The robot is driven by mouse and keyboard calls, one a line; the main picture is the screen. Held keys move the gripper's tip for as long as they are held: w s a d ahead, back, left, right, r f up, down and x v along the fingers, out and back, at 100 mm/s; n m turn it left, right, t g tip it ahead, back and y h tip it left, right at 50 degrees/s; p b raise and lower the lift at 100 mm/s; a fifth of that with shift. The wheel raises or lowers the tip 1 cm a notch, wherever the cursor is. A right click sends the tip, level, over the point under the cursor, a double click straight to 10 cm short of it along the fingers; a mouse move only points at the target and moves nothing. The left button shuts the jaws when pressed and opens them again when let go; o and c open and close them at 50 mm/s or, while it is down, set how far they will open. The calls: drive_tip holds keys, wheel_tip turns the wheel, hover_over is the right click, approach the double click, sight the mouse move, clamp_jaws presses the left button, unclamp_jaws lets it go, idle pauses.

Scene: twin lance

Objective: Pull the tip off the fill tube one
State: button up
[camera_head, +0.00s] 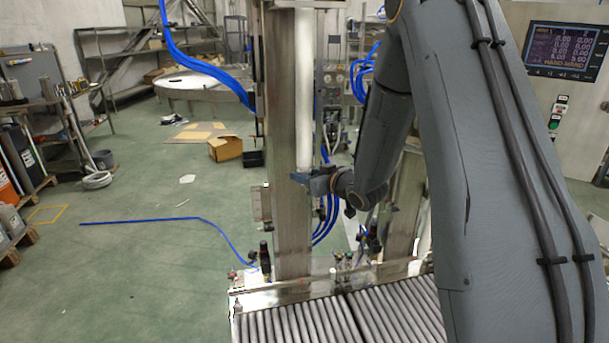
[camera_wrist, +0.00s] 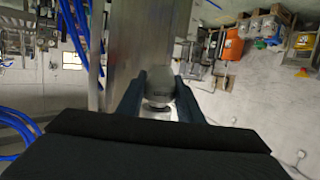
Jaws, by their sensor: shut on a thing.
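Fill tube one (camera_head: 304,95) is a long white upright tube in front of a metal column, near the top middle of the head view. My gripper (camera_head: 302,177) is at the tube's lower end, coming in from the right. In the wrist view my gripper (camera_wrist: 159,98) has its two dark fingers on either side of a round grey tip (camera_wrist: 158,82), shut on it. In the head view the fingers largely hide the tip, and I cannot tell whether it still touches the tube.
A roller conveyor (camera_head: 340,318) runs below the column (camera_head: 290,225). Blue hoses (camera_head: 328,215) hang close behind my gripper. A control panel (camera_head: 565,50) stands at the right. Green floor (camera_head: 150,270) at the left is mostly clear, with a cardboard box (camera_head: 224,149) farther back.

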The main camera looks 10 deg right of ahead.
drive_tip(key=shift+f, duration=0.15)
idle(0.4)
drive_tip(key=shift+f+b, duration=1.05)
drive_tip(key=shift+f, duration=0.5)
